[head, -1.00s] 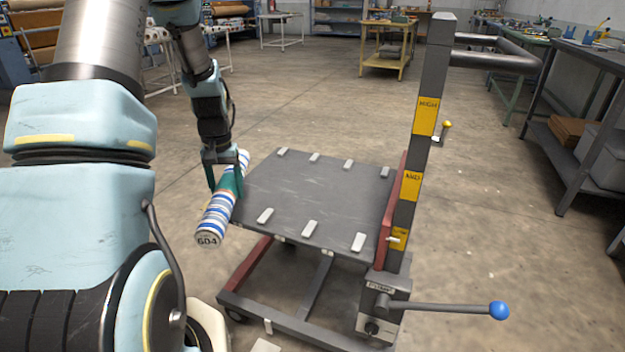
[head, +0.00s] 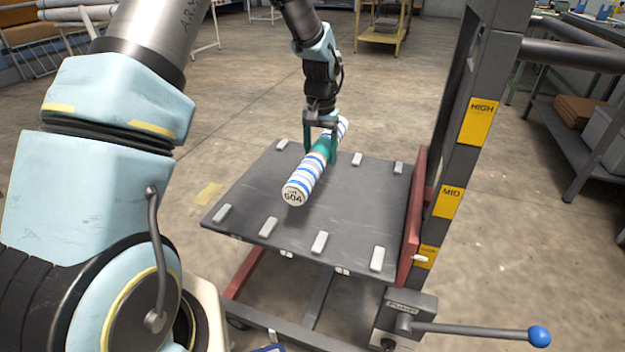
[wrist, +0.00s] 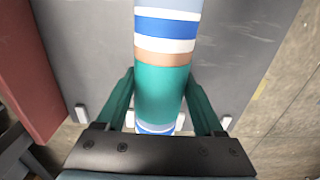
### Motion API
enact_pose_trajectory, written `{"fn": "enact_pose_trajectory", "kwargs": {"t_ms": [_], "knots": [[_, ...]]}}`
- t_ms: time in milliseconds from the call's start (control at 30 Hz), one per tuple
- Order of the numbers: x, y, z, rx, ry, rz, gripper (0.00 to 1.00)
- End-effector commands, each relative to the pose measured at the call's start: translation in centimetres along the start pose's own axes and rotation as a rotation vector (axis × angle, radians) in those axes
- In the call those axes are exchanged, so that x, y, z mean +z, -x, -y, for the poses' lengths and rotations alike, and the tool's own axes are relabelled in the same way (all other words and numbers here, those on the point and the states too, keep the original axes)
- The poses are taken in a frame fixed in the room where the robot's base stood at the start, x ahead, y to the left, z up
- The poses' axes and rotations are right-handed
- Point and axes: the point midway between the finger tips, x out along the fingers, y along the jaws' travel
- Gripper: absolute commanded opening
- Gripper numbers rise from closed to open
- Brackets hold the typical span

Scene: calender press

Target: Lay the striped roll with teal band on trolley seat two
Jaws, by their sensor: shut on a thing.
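The striped roll (head: 306,181) is white, blue and tan with a teal band (head: 323,150) and an end label that seems to read G04. My gripper (head: 320,154) is shut across the teal band. In the wrist view the teal band (wrist: 160,92) sits between the fingers. The roll appears held above the dark trolley deck (head: 365,205), lengthwise from front to back. White blocks along the front and back edges mark the seats. In the wrist view the roll lines up between the two middle blocks of one edge. No seat numbers are legible, and the height gap is hard to judge.
The trolley's grey mast (head: 455,165) with HIGH and MID labels rises at the deck's right. A pump lever with a blue knob (head: 539,336) sticks out at front right. A workbench (head: 590,130) stands farther right.

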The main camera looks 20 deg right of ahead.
Motion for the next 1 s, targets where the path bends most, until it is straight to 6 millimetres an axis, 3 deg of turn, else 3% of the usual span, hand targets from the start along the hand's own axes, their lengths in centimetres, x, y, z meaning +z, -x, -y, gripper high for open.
{"fn": "enact_pose_trajectory", "kwargs": {"t_ms": [300, 567, 767, 1000], "knots": [[0.1, -4.8, -0.2, 0.001, -0.003, 0.004, 0.0], [0.0, -6.8, -0.2, 0.0, -0.003, 0.001, 0.0], [0.0, -9.5, -0.2, 0.0, -0.003, 0.002, 0.0], [-0.1, -9.9, -0.1, 0.0, -0.003, -0.002, 0.0]]}}
